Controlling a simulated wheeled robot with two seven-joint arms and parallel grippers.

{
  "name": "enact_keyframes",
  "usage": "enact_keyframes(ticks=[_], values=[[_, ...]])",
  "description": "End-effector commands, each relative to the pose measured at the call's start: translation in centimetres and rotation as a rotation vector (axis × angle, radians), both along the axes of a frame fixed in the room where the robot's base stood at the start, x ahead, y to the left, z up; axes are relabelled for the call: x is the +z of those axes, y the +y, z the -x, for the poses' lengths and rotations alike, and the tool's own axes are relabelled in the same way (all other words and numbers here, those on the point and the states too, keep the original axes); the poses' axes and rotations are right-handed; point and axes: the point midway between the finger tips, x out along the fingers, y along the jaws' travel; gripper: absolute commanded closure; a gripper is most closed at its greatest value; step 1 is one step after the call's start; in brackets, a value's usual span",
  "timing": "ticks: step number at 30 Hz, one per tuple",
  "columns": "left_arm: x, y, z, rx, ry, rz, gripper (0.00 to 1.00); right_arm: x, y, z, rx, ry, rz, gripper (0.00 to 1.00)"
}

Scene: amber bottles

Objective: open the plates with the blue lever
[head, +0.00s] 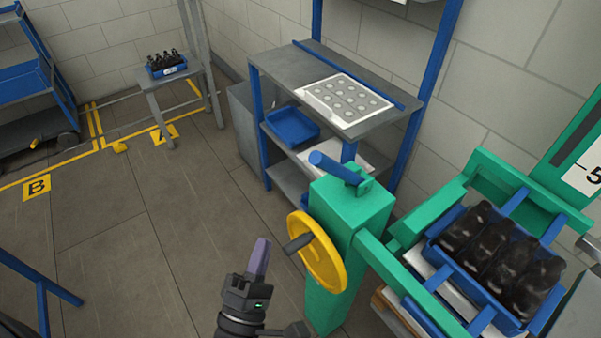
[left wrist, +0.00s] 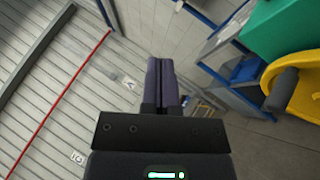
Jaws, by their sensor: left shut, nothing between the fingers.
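The blue lever (head: 335,168) sits on top of a green post (head: 345,215), lying tilted toward the left. A yellow handwheel (head: 318,255) with a dark grip knob is on the post's left side; it also shows in the left wrist view (left wrist: 300,90). At the right, a green frame with blue bars (head: 437,278) surrounds a blue crate (head: 500,318) of dark bottles (head: 500,255). The plates cannot be told apart clearly there. My left gripper (head: 260,257) is shut and empty, left of the handwheel and below the lever, apart from both. It also shows in the left wrist view (left wrist: 163,85). My right gripper is out of view.
A grey shelf bench (head: 285,65) with a white perforated sheet (head: 345,99) and a blue tray (head: 291,126) stands behind the post. A stool (head: 150,85) holds a small blue crate of bottles (head: 168,68). The floor at left is mostly clear.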

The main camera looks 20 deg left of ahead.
Motion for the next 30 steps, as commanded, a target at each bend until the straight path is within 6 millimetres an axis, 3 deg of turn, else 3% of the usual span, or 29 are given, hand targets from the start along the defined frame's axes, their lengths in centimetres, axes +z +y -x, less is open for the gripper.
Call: enact_keyframes(ticks=[5,16,21,30], values=[[1.2,0.0,-2.1,0.001,-0.004,-0.001,1.0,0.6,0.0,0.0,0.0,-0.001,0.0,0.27],[4.4,0.0,-9.4,0.001,-0.002,-0.001,1.0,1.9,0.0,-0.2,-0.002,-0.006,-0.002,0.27],[5.6,-2.0,-10.7,0.001,0.001,0.0,1.0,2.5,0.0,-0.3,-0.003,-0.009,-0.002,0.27],[6.0,-2.8,-11.3,0.001,0.002,-0.003,1.0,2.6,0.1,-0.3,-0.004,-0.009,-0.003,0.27]])
